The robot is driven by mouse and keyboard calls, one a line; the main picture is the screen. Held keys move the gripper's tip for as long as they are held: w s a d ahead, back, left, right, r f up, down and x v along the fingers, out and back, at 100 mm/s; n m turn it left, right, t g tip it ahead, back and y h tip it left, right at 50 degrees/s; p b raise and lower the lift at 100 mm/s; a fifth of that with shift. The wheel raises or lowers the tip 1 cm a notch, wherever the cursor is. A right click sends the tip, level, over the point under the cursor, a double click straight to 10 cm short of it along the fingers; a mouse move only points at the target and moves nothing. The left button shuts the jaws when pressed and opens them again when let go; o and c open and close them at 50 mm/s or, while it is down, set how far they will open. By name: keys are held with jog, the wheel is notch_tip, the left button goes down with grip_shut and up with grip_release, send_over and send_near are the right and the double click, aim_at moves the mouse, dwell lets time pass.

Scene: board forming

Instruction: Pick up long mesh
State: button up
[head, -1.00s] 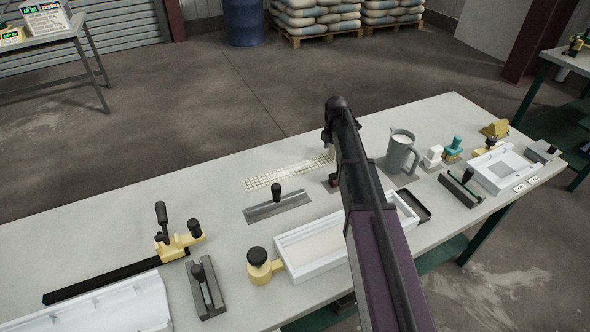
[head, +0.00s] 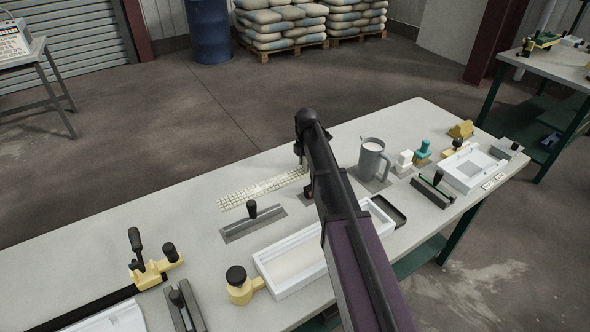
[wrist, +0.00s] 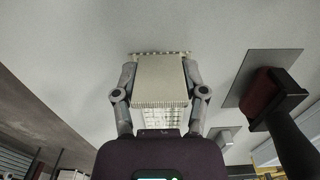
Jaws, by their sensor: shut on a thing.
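The long mesh (head: 250,192) is a narrow cream grid strip. In the head view it extends leftward from beside my gripper, at or just above the table; I cannot tell whether it touches. My gripper is hidden behind my arm in the head view. In the wrist view my gripper (wrist: 158,75) has its two grey fingers on either side of a cream block with ridged edges (wrist: 160,82), and grid shows just below that block. The fingers are shut on this cream part, which appears to belong to the long mesh.
On the table (head: 180,215), a float with a black handle (head: 252,212) lies in front of the mesh. A white tray (head: 285,290) is nearer. A grey jug (head: 372,158) stands to the right. In the wrist view a dark-handled tool (wrist: 275,95) is close on the right.

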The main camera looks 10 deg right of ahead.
jog(key=shift+r+p, duration=4.85)
jog(key=shift+r, duration=0.1)
jog(key=o, duration=0.5)
jog(key=shift+c, duration=0.2)
jog(key=c, duration=0.3)
jog(key=shift+c, duration=0.8)
jog(key=shift+w, duration=0.15)
